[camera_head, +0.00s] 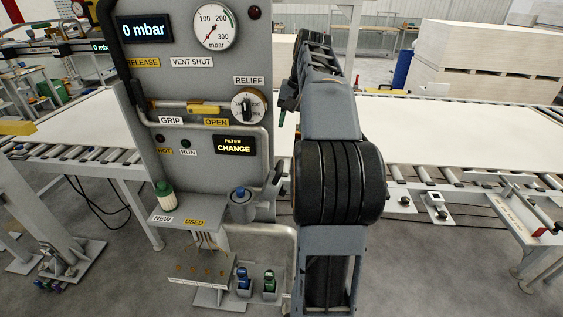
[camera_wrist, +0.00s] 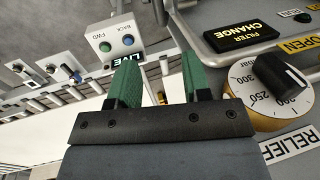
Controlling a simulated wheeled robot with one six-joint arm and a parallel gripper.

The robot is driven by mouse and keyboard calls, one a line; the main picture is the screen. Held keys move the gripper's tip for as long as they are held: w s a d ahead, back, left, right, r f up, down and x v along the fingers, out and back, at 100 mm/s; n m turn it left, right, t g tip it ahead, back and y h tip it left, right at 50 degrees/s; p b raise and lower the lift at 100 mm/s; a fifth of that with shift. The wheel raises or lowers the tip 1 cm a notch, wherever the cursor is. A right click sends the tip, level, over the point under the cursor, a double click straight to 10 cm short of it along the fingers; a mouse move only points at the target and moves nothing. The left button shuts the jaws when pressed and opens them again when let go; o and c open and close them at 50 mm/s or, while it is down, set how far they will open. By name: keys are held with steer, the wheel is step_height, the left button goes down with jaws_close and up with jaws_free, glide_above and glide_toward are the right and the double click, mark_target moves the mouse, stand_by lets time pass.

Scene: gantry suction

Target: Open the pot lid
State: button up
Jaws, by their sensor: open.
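A grey pot (camera_head: 241,210) with a blue top stands at the right end of a small shelf, below the control panel. It looks upright and its lid looks on, though detail is small. My gripper (camera_head: 281,117) is at the panel's right edge, above and to the right of the pot, mostly hidden by my arm. In the wrist view my gripper (camera_wrist: 160,80) shows two green fingers spread apart with nothing held between them. The pot is not visible in the wrist view.
A green-capped white canister (camera_head: 164,195) stands at the shelf's left. The panel carries a relief dial (camera_head: 248,105), also close right of the fingers in the wrist view (camera_wrist: 265,92), and a filter-change sign (camera_head: 234,145). A bent pipe (camera_head: 275,232) runs below the pot.

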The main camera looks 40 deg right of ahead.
mark_target(281, 163)
steer(key=x, duration=1.3)
jaws_close()
